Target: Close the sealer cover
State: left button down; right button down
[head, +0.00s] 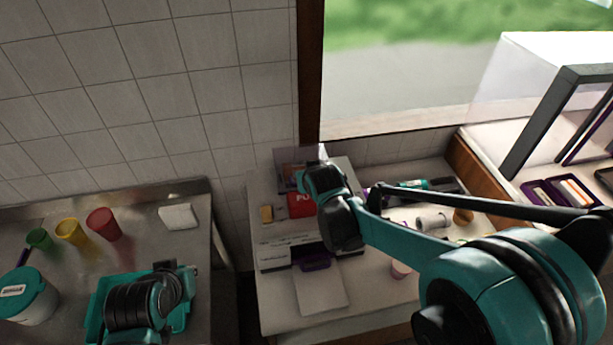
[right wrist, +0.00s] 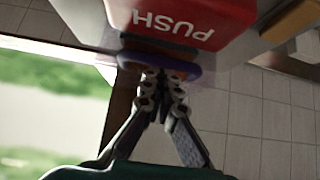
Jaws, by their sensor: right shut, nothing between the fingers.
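The sealer (head: 283,248) is a white machine on the right-hand counter, with a red block (head: 300,205) and a purple handle (head: 315,262) at its front. A translucent upright panel (head: 292,155), apparently its raised cover, stands behind the red block. In the right wrist view the red block (right wrist: 178,20) reads PUSH upside down, with a purple part (right wrist: 188,66) beside it. My right gripper (right wrist: 160,76) is shut and empty, its tips at the purple part; contact is unclear. In the head view the right wrist hides part of the sealer. My left gripper (head: 188,272) is over a teal tray; its fingers are unclear.
Green (head: 40,239), yellow (head: 70,231) and red (head: 103,223) cups stand on the steel counter near a teal-lidded tub (head: 27,295). A white roll (head: 432,220) lies right of the sealer. A wooden window post (head: 310,70) rises behind the sealer.

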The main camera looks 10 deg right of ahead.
jog(key=shift+s+f, duration=0.2)
